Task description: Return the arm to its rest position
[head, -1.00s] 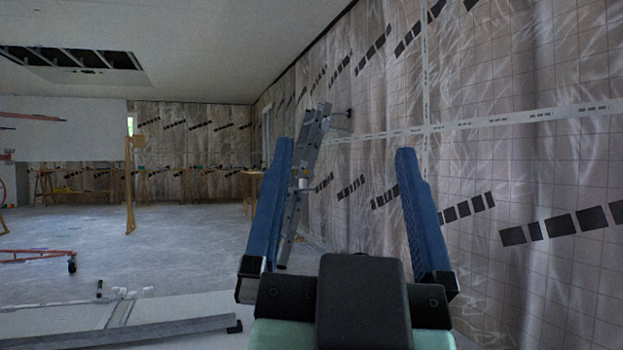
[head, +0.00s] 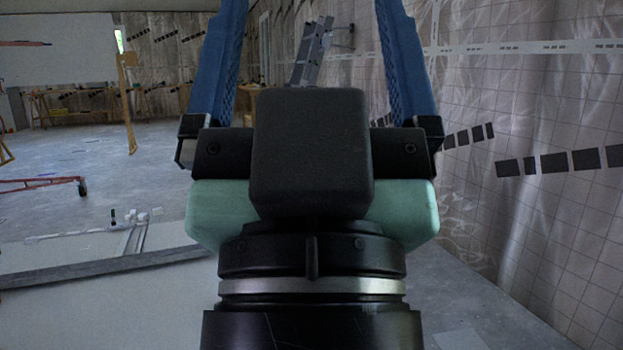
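My gripper (head: 310,62) fills the middle of the head view, seen from behind with its wrist at the bottom. Its two long blue fingers point up and away and stand wide apart. Nothing shows between them except the distant room, so it looks open and empty. The fingertips run out of the top of the picture. The rest of my arm below the wrist is out of view.
A plastic-covered wall (head: 540,90) runs along the right. A ladder (head: 312,50) leans there beyond my gripper. A large white panel (head: 60,50) stands at the far left. A grey beam (head: 100,267) lies low at left. Open floor (head: 80,155) lies at left.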

